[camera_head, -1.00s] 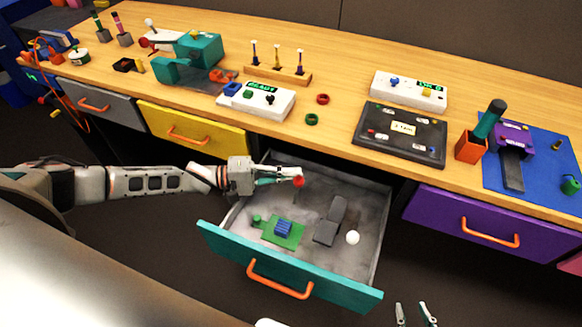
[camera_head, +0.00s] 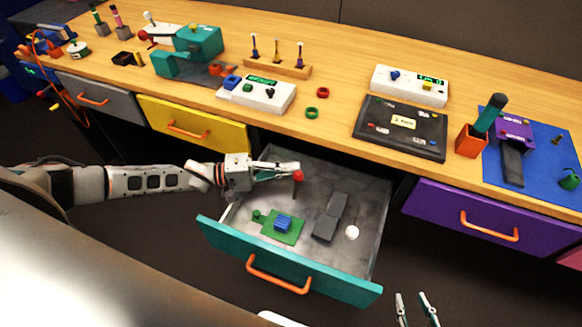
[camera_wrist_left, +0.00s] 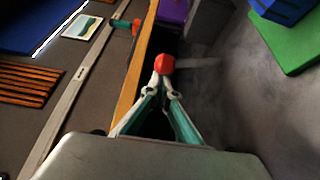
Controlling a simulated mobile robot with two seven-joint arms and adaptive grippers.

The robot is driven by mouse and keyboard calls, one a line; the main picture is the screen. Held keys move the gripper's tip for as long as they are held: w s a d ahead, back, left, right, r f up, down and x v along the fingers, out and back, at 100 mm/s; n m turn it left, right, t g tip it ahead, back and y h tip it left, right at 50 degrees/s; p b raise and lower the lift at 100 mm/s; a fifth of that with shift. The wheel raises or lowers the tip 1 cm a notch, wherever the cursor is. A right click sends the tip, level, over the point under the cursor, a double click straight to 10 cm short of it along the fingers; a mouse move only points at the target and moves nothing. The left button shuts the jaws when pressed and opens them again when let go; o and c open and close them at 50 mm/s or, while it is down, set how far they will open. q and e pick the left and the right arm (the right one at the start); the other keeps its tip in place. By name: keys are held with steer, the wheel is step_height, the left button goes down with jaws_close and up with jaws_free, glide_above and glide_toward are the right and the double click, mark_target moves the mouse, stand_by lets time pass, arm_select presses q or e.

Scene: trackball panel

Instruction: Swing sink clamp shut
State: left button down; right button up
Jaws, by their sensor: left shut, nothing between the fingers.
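The open teal drawer (camera_head: 290,262) holds a green board (camera_head: 283,229) with a blue finned block (camera_head: 283,222), probably the sink. A dark grey hinged-looking piece (camera_head: 331,217) lies to its right; I cannot tell if it is the clamp. A red knob (camera_head: 298,175) on a thin rod stands toward the drawer's back. My left gripper (camera_head: 291,170) is shut and empty, its tips right at the knob; contact is unclear. The knob also shows in the wrist view (camera_wrist_left: 164,64), just beyond the fingertips (camera_wrist_left: 161,90). My right gripper (camera_head: 416,308) is open at the bottom edge.
A white ball (camera_head: 352,232) lies in the drawer. The wooden bench (camera_head: 335,95) above carries a teal clamp device (camera_head: 197,45), white control boxes and a dark panel (camera_head: 401,128). Purple (camera_head: 480,215) and yellow (camera_head: 195,125) drawers flank the open one and are shut.

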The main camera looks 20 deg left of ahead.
mark_target(295, 177)
arm_select(q)
steer(key=shift+s+r, duration=0.15)
steer(key=shift+s, duration=0.05)
arm_select(e)
steer(key=shift+s+r, duration=0.1)
arm_select(q)
steer(key=shift+s+r+p, duration=0.2)
steer(key=shift+s+p, duration=0.4)
steer(key=shift+p, duration=0.05)
steer(key=shift+s+r+p, duration=0.2)
steer(key=shift+s+p, duration=0.75)
steer(key=shift+s, duration=0.15)
arm_select(e)
steer(key=shift+s+a+r, duration=0.2)
steer(key=shift+r, duration=0.25)
steer(key=shift+s+a+r, duration=0.15)
steer(key=shift+r, duration=0.3)
arm_select(q)
steer(key=shift+s+f, duration=0.1)
steer(key=shift+s, duration=0.1)
arm_select(e)
steer(key=shift+s+f, duration=0.2)
steer(key=shift+s, duration=0.05)
steer(key=shift+w+r, duration=0.1)
steer(key=shift+r, duration=0.05)
